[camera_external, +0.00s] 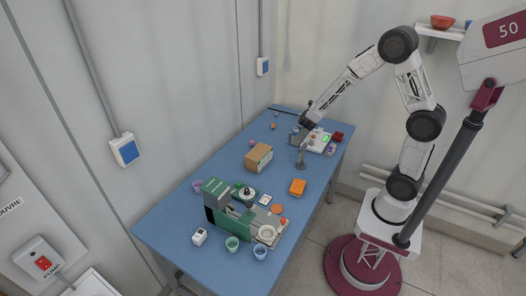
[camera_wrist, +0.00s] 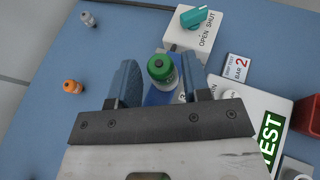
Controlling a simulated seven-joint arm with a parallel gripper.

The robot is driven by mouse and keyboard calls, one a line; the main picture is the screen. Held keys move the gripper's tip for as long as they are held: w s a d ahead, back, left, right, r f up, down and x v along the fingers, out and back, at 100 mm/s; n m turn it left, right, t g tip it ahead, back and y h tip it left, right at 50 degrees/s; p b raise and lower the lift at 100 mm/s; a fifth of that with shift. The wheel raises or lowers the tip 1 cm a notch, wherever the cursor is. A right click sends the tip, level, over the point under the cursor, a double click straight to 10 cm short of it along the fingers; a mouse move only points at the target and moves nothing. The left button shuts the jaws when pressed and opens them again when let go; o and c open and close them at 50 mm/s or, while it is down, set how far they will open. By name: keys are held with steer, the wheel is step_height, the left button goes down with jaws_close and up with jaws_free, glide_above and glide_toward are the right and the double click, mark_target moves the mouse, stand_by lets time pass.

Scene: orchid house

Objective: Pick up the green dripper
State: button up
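The green dripper, a small bottle with a green cap (camera_wrist: 161,68), stands between the two blue fingers of my gripper (camera_wrist: 161,88) in the wrist view. The fingers are spread, one on each side of it, with a narrow gap seeming to show beside the bottle. Its lower part is partly hidden by the gripper. In the external view my gripper (camera_external: 304,125) is low over the far end of the blue table (camera_external: 180,215), and I cannot make out the green dripper there.
An orange-capped dripper (camera_wrist: 73,87) and a grey one (camera_wrist: 88,19) stand to the left. A white box with a teal knob (camera_wrist: 194,17) is just beyond. A white TEST panel (camera_wrist: 248,105) and red container (camera_wrist: 308,114) are right. A cardboard box (camera_external: 258,157) stands mid-table.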

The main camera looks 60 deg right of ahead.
steer(key=c, duration=0.7)
steer(key=shift+r, duration=0.7)
steer(key=shift+s+a+r, duration=0.1)
steer(key=shift+s+r, duration=0.1)
steer(key=shift+r, duration=0.35)
steer(key=shift+s+a+r, duration=0.1)
steer(key=shift+s+r, duration=0.05)
steer(key=shift+r, duration=0.4)
steer(key=s+a, duration=0.1)
steer(key=s, duration=0.3)
steer(key=s+a+r, duration=0.1)
steer(key=s+a, duration=0.1)
steer(key=s, duration=0.3)
steer(key=s+a, duration=0.2)
steer(key=s, duration=0.3)
steer(key=shift+s+a+r, duration=0.1)
steer(key=shift+a+r, duration=0.05)
steer(key=shift+r, duration=0.05)
